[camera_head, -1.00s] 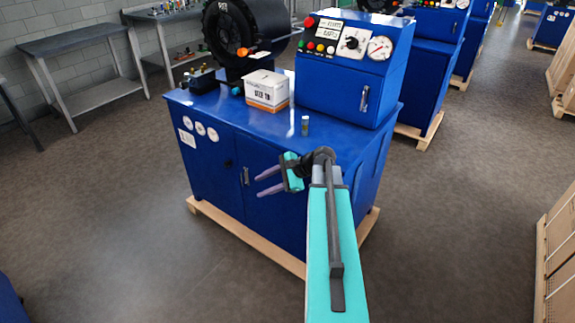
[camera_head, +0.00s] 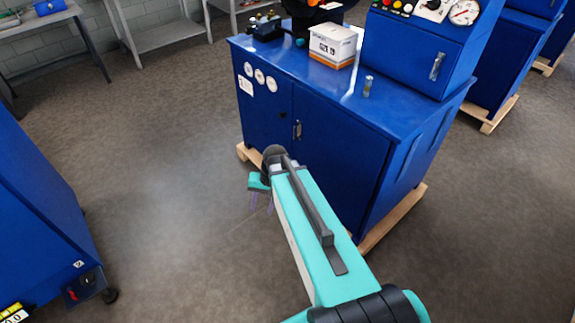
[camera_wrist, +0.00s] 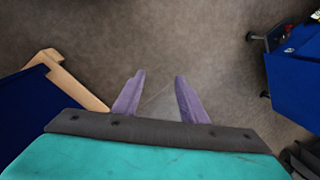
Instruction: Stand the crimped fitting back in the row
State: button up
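A small grey cylindrical fitting (camera_head: 367,87) stands upright on the blue machine cabinet's top (camera_head: 335,88), near its front edge and to the right of a white box. My gripper (camera_head: 262,208) hangs over the floor in front of the cabinet, below and left of the fitting and well apart from it. In the wrist view its two purple fingers (camera_wrist: 156,90) are spread, with only bare floor between them. The fitting is not in the wrist view. I cannot make out a row of fittings in the current views.
A white and orange box (camera_head: 331,45) and a dark block with knobs (camera_head: 265,26) sit on the cabinet. A control box (camera_head: 415,50) rises at its right. A wooden pallet (camera_head: 395,218) juts out below. Another blue cabinet (camera_head: 35,215) stands left; open floor lies between.

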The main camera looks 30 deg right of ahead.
jog(key=s+a+f+n+g+h+b, duration=0.1)
jog(key=s+f+n+g+b, duration=0.1)
jog(key=s+f, duration=0.7)
jog(key=s+a+f+n+g+b, duration=0.2)
jog(key=s+f+b, duration=0.2)
jog(key=s+f, duration=0.5)
jog(key=s+a+f+n+g+h+b, duration=0.1)
jog(key=s+f+g+b, duration=0.1)
jog(key=s+f, duration=0.7)
notch_tip(320, 180, down, 3)
jog(key=shift+s+a+r+n+h+b, duration=0.1)
jog(key=shift+s+a+n+h+b, duration=0.2)
jog(key=shift+b, duration=0.4)
jog(key=shift+w, duration=0.1)
jog(key=shift+c, duration=1)
